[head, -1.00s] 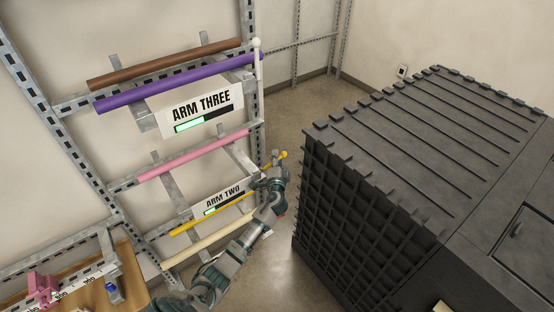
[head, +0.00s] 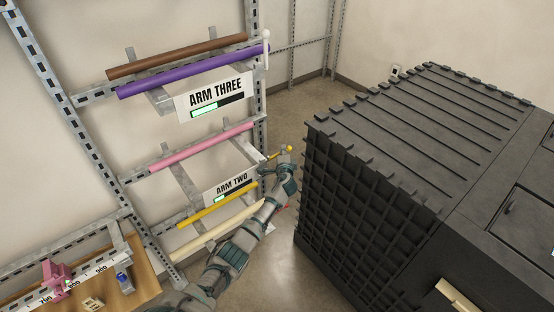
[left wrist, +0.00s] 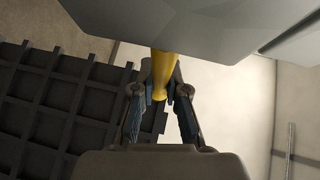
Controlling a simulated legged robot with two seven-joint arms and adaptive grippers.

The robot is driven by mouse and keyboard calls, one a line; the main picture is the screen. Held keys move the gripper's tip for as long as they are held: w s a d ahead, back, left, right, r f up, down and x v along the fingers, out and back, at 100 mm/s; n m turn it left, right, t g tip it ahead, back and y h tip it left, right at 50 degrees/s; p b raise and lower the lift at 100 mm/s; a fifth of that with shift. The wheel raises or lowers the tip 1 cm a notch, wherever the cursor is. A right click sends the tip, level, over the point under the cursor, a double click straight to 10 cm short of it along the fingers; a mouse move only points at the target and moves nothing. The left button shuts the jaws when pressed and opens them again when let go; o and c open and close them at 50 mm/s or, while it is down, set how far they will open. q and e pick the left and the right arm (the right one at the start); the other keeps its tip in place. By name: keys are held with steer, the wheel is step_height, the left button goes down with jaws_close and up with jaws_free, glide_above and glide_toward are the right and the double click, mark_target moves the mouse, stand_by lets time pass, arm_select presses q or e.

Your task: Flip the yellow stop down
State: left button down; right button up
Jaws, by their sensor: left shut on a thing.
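The yellow stop (head: 290,148) sits at the right end of the ARM TWO rack arm, and its round tip shows just past my left gripper (head: 284,158). The stop sticks out to the right and slightly up in the head view; its exact tilt is hard to tell. In the left wrist view the yellow stop (left wrist: 160,75) runs between the two fingers of my left gripper (left wrist: 160,98), which are shut on it. Its upper part is hidden behind a grey metal piece there. My right gripper is not in view.
A yellow pipe (head: 207,214) and a cream pipe (head: 215,232) lie near the ARM TWO sign (head: 231,187). A white stop (head: 266,47) stands upright at the ARM THREE end. A large dark ribbed box (head: 375,165) stands close right of my left gripper.

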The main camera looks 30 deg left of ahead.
arm_select(q)
steer(key=shift+f, duration=0.3)
steer(key=c, duration=1.6)
jaws_free()
steer(key=shift+f, duration=0.1)
steer(key=shift+c, duration=0.2)
steer(key=o, duration=0.4)
steer(key=shift+o, duration=0.3)
steer(key=shift+d+r, duration=0.1)
steer(key=shift+r, duration=0.1)
steer(key=v, duration=1.2)
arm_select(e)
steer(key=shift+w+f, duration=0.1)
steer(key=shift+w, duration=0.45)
arm_select(q)
steer(key=shift+f, duration=0.1)
